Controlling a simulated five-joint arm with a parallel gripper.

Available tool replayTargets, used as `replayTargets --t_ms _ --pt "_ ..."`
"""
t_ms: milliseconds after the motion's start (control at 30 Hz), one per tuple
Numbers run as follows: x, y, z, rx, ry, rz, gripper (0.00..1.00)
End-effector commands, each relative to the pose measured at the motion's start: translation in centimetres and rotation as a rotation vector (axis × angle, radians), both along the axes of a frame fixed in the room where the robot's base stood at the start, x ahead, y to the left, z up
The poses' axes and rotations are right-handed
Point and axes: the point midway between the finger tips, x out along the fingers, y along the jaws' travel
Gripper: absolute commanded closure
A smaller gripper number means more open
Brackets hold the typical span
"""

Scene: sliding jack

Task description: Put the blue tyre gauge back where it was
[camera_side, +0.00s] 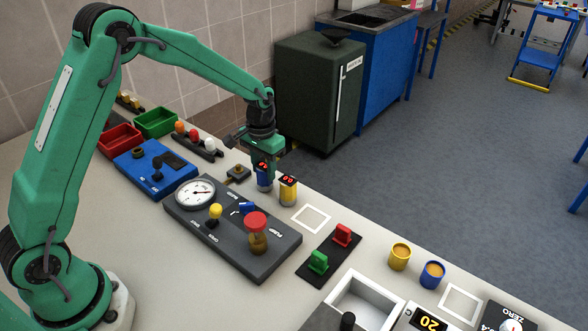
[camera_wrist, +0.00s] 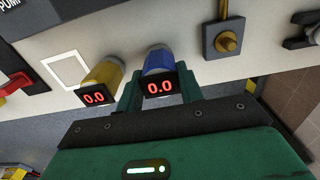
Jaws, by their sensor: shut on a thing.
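The blue tyre gauge (camera_side: 264,182) is between the fingers of my gripper (camera_side: 264,168), which is shut on it. It is upright, at or just above the bench; I cannot tell whether its base touches. In the wrist view the blue gauge (camera_wrist: 158,62) sits between my green fingers (camera_wrist: 159,82), its red display reading 0.0. A yellow gauge (camera_side: 288,192) stands close to its right in the side view, apart from it. The yellow gauge (camera_wrist: 103,80) is on the left in the wrist view, also reading 0.0.
An empty white square outline (camera_side: 311,219) lies right of the yellow gauge; another (camera_side: 460,303) lies further right. A dark panel with a dial (camera_side: 196,193) and red-topped knob (camera_side: 255,222) is in front. A small brass-knobbed block (camera_side: 238,174) is close on the left.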

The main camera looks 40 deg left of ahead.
Motion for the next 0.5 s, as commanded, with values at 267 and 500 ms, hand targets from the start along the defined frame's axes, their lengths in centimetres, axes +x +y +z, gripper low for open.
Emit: replayTargets --t_ms 267,500 --pt "0.0 0.0 -0.05 0.0 0.0 0.0 0.94" --pt "-0.01 0.0 -0.29 0.0 0.0 0.0 0.42"
